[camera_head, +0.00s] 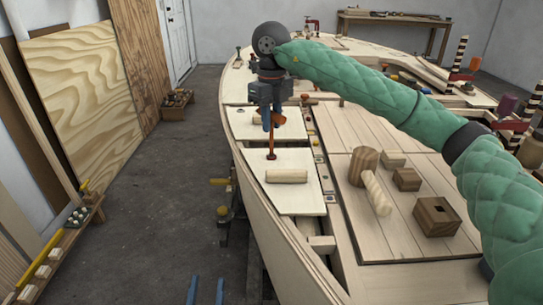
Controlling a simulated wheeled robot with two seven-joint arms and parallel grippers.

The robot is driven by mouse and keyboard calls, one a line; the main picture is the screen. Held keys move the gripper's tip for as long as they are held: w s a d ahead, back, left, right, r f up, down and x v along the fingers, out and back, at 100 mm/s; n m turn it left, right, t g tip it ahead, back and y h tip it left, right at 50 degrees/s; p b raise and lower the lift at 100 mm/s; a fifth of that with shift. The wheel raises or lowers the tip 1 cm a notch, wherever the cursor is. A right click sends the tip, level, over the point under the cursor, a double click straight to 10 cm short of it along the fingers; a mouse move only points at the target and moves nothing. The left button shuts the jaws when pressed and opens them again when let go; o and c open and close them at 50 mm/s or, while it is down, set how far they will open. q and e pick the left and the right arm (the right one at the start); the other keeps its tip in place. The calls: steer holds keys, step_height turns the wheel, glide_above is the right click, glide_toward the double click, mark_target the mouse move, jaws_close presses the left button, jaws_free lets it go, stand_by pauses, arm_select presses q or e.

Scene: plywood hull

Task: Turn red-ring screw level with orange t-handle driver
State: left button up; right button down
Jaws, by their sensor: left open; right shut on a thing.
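My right gripper (270,122) comes in from the right and points down over the pale deck panels. It is shut on the orange T-handle driver (271,140), which stands upright below the jaws. The driver's tip reaches down to a pale panel (292,203) near its far edge. A dark spot shows at the tip, but I cannot make out the red ring or how high the screw stands.
A light wooden block (286,176) lies on the panel just in front of the driver. A mallet (370,178) and several wooden blocks (436,215) lie on the deck to the right. Clamps (219,181) stick out from the hull's left side.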

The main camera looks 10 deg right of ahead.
steer(key=shift+r, duration=0.45)
steer(key=n, duration=0.4)
steer(key=shift+f+b, duration=0.1)
steer(key=shift+b, duration=0.3)
steer(key=n+b, duration=0.1)
steer(key=n, duration=0.4)
steer(key=shift+r+p, duration=1)
steer(key=shift+r, duration=1.1)
